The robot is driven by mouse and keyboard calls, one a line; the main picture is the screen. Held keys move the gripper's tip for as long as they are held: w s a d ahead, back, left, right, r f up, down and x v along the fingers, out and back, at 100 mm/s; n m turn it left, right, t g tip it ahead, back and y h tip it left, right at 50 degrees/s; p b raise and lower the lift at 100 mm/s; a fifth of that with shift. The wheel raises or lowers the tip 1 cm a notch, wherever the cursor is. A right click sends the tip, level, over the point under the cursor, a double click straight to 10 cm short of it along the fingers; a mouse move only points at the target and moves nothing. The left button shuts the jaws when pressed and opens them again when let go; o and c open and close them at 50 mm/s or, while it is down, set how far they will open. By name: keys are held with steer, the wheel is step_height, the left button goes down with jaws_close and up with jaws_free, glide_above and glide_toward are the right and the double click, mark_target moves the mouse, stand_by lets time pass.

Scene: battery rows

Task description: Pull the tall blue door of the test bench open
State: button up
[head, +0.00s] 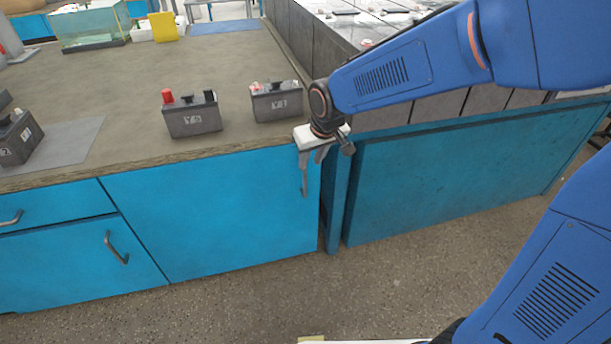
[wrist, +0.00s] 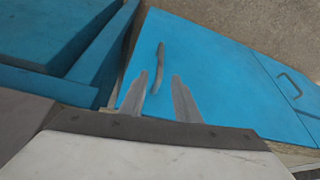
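The tall blue door (head: 215,215) is a flat panel on the front of the test bench, and it looks shut. Its grey vertical bar handle (head: 303,180) is near the door's right edge. The door (wrist: 225,80) and handle (wrist: 160,60) also show in the wrist view. My gripper (head: 312,160) is at the bench's front edge, close to the upper end of the handle. In the wrist view its two fingers (wrist: 158,78) are apart, with the handle appearing between and beyond their tips. I cannot tell whether they touch it.
Dark batteries (head: 192,115) and (head: 276,101) stand on the bench top (head: 120,85) near its front edge. A second blue cabinet (head: 450,185) stands close to the right of the door. A drawer and a smaller door (head: 80,265) are at left. The floor (head: 240,300) in front is clear.

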glide_above(305, 194)
steer(key=f, duration=0.9)
steer(key=shift+w+f, duration=0.1)
steer(key=shift+w, duration=0.25)
steer(key=shift+c, duration=0.2)
jaws_close()
